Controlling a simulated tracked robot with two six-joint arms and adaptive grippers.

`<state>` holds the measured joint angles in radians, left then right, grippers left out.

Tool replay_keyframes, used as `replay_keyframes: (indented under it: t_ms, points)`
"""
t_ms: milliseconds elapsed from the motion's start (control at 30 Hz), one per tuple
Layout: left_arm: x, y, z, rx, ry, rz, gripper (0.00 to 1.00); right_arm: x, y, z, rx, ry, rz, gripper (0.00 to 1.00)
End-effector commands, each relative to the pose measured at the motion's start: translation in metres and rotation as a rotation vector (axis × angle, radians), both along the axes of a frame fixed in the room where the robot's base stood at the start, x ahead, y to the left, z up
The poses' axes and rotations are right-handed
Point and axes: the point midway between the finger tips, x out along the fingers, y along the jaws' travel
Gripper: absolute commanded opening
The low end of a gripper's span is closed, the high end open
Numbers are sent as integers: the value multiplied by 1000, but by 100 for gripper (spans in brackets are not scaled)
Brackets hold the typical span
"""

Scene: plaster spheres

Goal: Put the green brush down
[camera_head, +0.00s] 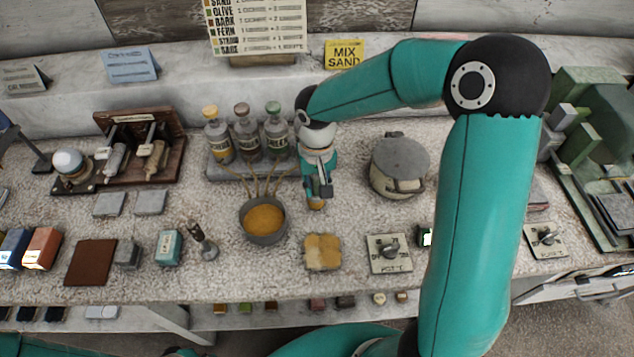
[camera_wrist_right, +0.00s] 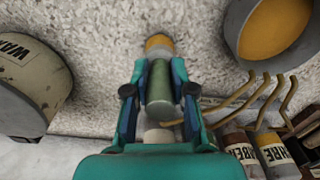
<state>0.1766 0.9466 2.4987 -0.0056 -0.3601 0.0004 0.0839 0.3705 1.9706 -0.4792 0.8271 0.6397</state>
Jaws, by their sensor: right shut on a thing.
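My right gripper (camera_head: 318,188) is over the stone counter, between the grey bowl of orange sand and the lidded pot. In the right wrist view, its fingers (camera_wrist_right: 160,100) are shut on the green brush (camera_wrist_right: 160,83). The brush has a green cylindrical handle between the fingers and a yellow-orange end pointing away from the palm. That end also shows below the gripper in the head view, as the green brush's tip (camera_head: 316,205). I cannot tell whether it touches the counter. My left gripper is out of view.
Labelled bottles (camera_head: 247,133) stand on a tray behind the bowl. A yellowish sponge-like block (camera_head: 322,251) lies in front. Bare counter surrounds the brush tip.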

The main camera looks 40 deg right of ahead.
Motion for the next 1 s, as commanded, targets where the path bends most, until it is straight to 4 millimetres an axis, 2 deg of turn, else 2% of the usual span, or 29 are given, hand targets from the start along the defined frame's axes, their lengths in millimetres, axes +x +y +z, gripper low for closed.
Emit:
replay_keyframes:
  t_ms: [100, 133, 267, 667, 833, 1000]
  points:
    - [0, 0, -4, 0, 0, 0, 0, 0, 0, -3, 0, -1, 0, 0]
    - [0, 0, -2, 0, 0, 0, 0, 0, 0, -2, 0, -1, 0, 29]
    - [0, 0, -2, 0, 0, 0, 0, 0, 0, -2, 0, 0, 0, 49]
    - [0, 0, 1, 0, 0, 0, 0, 0, 0, 3, -1, -2, 0, 49]
    - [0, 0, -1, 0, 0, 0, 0, 1, -1, 24, 0, -6, -1, 49]
    - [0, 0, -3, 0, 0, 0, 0, 1, 0, 59, 0, -8, -1, 49]
